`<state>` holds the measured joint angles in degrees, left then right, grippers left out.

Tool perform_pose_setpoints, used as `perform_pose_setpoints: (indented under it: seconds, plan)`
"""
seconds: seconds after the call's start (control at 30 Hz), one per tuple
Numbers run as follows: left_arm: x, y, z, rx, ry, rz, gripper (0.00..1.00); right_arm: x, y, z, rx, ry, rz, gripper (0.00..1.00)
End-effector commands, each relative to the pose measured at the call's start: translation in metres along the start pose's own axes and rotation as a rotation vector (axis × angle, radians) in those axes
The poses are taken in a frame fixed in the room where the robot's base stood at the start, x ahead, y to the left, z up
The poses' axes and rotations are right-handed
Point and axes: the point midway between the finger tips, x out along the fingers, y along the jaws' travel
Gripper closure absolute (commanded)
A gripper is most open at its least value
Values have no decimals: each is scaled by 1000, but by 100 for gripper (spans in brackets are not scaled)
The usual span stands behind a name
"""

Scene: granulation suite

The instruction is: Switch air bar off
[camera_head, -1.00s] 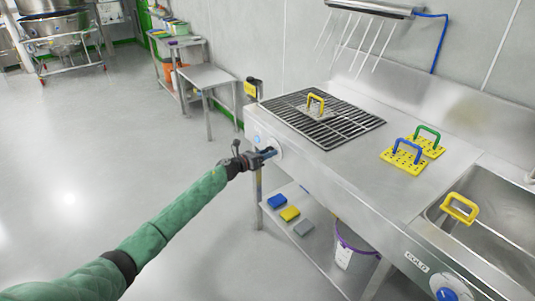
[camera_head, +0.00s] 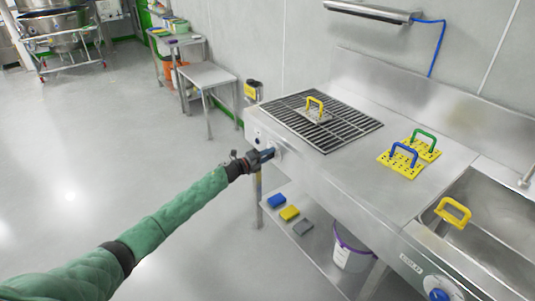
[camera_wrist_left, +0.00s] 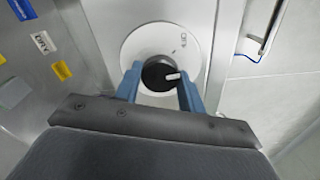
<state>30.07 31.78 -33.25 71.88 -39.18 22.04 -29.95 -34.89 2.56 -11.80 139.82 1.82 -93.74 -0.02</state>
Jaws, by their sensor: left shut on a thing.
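The air bar (camera_head: 372,11) is a grey bar on the wall above the bench, with a blue hose; no white air streaks show under it. Its control is a black knob with a white pointer (camera_wrist_left: 158,75) on a round white dial plate (camera_wrist_left: 190,40) on the bench's front panel. My left gripper (camera_wrist_left: 160,88) is shut on the knob, a blue finger on each side of it. In the head view the left gripper (camera_head: 268,154) reaches the panel below the grate and mostly hides the dial. My right gripper is not in view.
A grate (camera_head: 345,128) with a yellow-handled plate (camera_head: 316,107) is set in the bench top. Blue- and green-handled yellow plates (camera_head: 402,163) lie right of it. A sink (camera_head: 495,232) is at the right. Sponges (camera_head: 289,213) and a bucket (camera_head: 348,252) are below.

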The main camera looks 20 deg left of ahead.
Motion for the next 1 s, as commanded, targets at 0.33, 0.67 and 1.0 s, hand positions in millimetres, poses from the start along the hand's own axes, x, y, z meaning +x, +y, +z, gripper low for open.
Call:
perform_pose_setpoints:
  seconds: [0.33,0.67,1.0]
  plan:
    - [-1,-1,2,-255,-1,2,83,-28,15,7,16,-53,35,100]
    - [-1,-2,2,-479,-2,2,83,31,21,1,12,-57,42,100]
    - [-1,-1,2,-634,-3,1,83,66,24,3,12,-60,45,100]
